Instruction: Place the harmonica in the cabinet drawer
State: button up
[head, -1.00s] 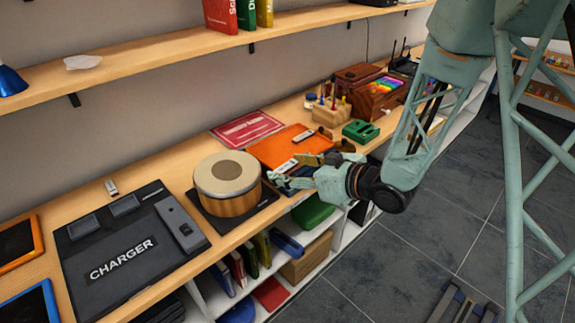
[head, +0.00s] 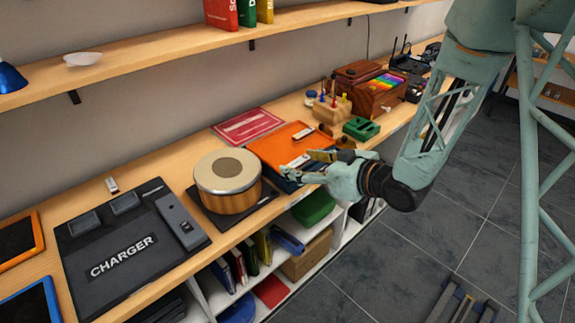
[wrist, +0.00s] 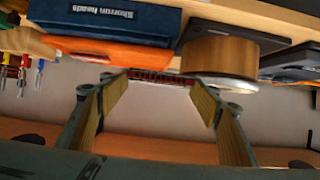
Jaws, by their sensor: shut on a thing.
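My gripper (head: 296,172) is over the front edge of the counter, beside the orange folder. In the wrist view, its two fingers (wrist: 160,82) are spread but close on the ends of a narrow dark red bar with a row of marks, which looks like the harmonica (wrist: 160,77). In the head view I cannot make out the harmonica clearly at the fingers. A reddish-brown wooden cabinet (head: 366,97) with a rainbow-coloured strip stands farther along the counter to the right. I cannot tell from here how its drawer stands.
A round wooden drum (head: 228,183) stands left of my gripper, and the orange folder (head: 275,143) lies behind it. A tool block (head: 332,110) and a green case (head: 361,128) lie between my gripper and the cabinet.

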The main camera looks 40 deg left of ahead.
jog(key=w+d+r+m+t+h, duration=0.1)
jog(key=w+d+m+t, duration=0.1)
jog(key=w+d, duration=0.55)
jog(key=w+d+r+m+t+h, duration=0.1)
jog(key=w+d+m+t, duration=0.3)
jog(key=d, duration=0.7)
jog(key=w+d+t+h, duration=0.1)
jog(key=w+d, duration=0.6)
jog(key=d, duration=0.3)
jog(key=w+d+r+m+t+h, duration=0.1)
jog(key=w+d+m+h, duration=0.1)
jog(key=d, duration=1.4)
jog(key=w+d+r+m+t+h, duration=0.1)
jog(key=d+m+h, duration=0.3)
jog(key=d, duration=1.1)
jog(key=shift+w+d+m+t, duration=0.3)
jog(key=shift+w+d+t, duration=0.05)
jog(key=shift+w+t, duration=0.4)
jog(key=shift+a, duration=0.15)
